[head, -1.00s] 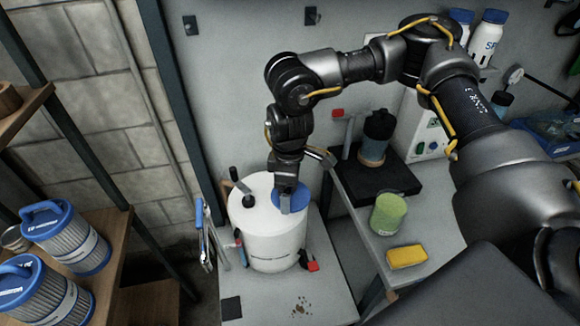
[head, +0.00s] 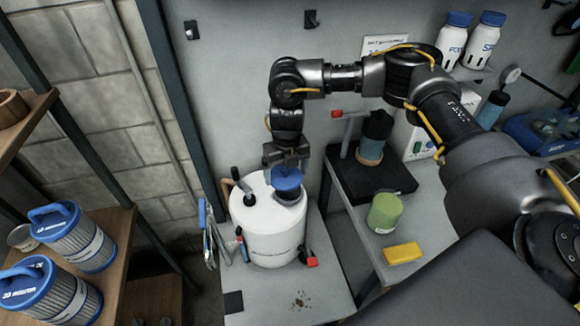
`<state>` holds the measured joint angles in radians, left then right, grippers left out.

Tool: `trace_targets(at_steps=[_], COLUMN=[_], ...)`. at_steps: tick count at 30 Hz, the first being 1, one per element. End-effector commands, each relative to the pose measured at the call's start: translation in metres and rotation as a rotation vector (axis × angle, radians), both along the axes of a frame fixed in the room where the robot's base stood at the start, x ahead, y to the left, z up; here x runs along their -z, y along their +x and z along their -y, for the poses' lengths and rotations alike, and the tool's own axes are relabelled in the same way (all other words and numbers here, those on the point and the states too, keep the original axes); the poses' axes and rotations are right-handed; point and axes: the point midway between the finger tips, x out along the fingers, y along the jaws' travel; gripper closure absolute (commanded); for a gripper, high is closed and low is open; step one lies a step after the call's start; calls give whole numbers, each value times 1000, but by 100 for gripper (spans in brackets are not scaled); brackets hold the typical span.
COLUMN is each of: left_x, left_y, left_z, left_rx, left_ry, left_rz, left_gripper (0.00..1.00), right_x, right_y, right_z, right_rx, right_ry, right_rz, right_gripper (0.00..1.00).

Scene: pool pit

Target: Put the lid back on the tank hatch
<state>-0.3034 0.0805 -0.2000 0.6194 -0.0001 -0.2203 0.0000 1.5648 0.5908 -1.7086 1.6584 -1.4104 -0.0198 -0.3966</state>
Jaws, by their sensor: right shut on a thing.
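The white tank (head: 270,232) stands upright on a grey bench on the left of centre. The round blue lid (head: 288,181) is just over the right part of the tank top. The hatch rim (head: 291,199) shows partly beneath the lid's near edge; I cannot tell whether they touch. My right gripper (head: 286,161) is above the tank, pointing down, shut on the lid from its far side. The lid hides most of the fingertips. My left gripper is not in view.
A dark handle (head: 243,192) stands up from the tank's top left. Hand tools (head: 210,232) hang left of the tank. A green canister (head: 386,212) and a yellow sponge (head: 404,254) stand on the right bench.

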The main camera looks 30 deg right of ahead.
Motion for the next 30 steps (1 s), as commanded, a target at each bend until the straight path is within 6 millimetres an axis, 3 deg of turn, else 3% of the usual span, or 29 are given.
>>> trace_targets(at_steps=[6, 12, 30], left_x=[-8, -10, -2], left_y=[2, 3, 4], left_z=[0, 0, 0], left_rx=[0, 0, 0], left_ry=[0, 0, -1], left_rz=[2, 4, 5], left_gripper=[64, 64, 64], right_x=[7, 11, 25], right_y=[8, 12, 12], right_z=[11, 17, 19], right_rx=[-373, -579, -642], right_ry=[-12, -18, -20], right_rz=[-3, -6, -8], right_gripper=[40, 40, 40])
